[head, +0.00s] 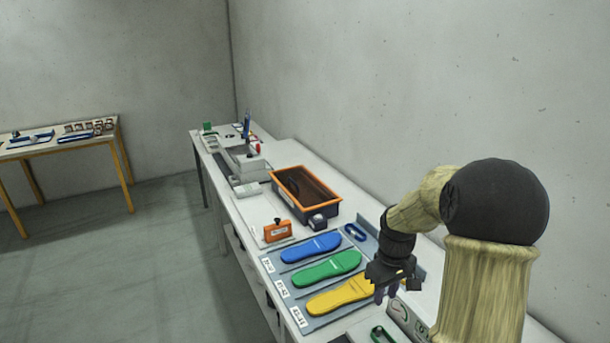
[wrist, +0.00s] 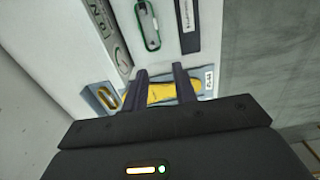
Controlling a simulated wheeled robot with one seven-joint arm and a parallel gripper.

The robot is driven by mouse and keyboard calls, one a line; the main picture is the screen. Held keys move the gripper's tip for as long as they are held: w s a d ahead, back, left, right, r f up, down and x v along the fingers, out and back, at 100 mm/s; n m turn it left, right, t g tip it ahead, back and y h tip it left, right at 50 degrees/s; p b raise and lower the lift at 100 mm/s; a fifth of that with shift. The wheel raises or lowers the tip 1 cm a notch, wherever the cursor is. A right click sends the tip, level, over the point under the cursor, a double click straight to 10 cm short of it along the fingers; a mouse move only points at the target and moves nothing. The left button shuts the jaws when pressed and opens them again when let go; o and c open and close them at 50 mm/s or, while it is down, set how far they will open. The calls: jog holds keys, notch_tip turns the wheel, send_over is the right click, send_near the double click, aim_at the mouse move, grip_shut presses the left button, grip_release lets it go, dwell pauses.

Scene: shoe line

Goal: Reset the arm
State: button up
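My arm reaches out on the right of the head view, with my gripper (head: 388,291) hanging above the near end of the long table, by the yellow insole (head: 341,296). In the wrist view my gripper's two fingers (wrist: 160,76) stand apart with a gap between them. The yellow insole (wrist: 165,92) shows beyond that gap, lying on the table below. Nothing is held between the fingers. My gripper partly hides the tray's right part in the head view.
Blue (head: 311,247) and green (head: 327,267) insoles lie in the grey tray beside the yellow one. An orange-rimmed bin (head: 276,178) and an orange tool (head: 277,231) stand farther along. A wall runs along the table's right side. A second table (head: 62,145) stands far left, with open floor between.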

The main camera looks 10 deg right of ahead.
jog(key=s+a+r+m+t, duration=0.1)
jog(key=s+a+m, duration=0.3)
jog(key=s+a, duration=0.7)
jog(key=s+t, duration=0.1)
jog(key=s, duration=0.1)
jog(key=shift+s+r+t, duration=0.3)
jog(key=shift+r, duration=0.1)
jog(key=shift+a, duration=0.1)
